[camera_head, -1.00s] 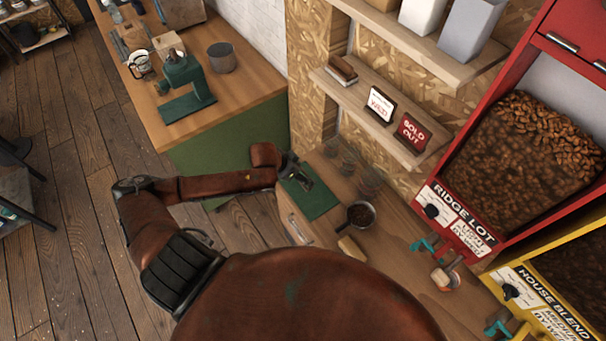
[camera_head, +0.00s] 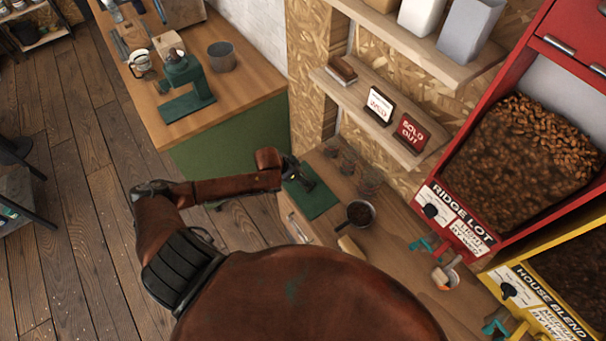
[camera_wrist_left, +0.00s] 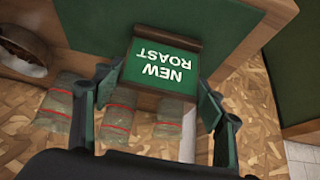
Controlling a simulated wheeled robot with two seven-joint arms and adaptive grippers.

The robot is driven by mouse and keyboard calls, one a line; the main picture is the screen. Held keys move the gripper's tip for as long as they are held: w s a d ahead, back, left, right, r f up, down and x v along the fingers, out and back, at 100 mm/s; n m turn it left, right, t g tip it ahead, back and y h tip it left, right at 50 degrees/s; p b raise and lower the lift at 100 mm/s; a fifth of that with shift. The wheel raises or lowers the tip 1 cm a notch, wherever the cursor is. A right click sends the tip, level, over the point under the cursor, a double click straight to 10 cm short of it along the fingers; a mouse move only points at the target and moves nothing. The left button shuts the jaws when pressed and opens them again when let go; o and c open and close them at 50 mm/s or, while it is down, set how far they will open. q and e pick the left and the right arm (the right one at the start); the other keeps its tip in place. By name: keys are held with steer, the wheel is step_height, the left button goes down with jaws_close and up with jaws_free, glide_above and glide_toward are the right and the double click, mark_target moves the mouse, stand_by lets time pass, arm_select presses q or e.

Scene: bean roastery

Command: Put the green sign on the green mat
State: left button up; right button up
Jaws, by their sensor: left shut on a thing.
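The green sign (camera_wrist_left: 160,68) reads "NEW ROAST" and shows upside down in the left wrist view, with a brown wooden base along its upper edge there. My left gripper (camera_wrist_left: 156,88) is shut on it, one finger at each side. The green mat (camera_head: 322,201) lies on the wooden counter in the head view. It also shows behind the sign in the left wrist view (camera_wrist_left: 222,22). My left gripper (camera_head: 301,177) is over the mat in the head view, where the sign cannot be made out. I cannot tell whether the sign touches the mat. My right gripper is not in view.
A shelf above holds a red "SOLD OUT" sign (camera_head: 410,132). The red bean bin (camera_head: 455,216) stands further right.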

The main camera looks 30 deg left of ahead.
arm_select(q)
steer(key=o, duration=1.2)
steer(key=shift+c, duration=0.2)
steer(key=v, duration=1.2)
steer(key=shift+b, duration=0.3)
steer(key=shift+d, duration=0.1)
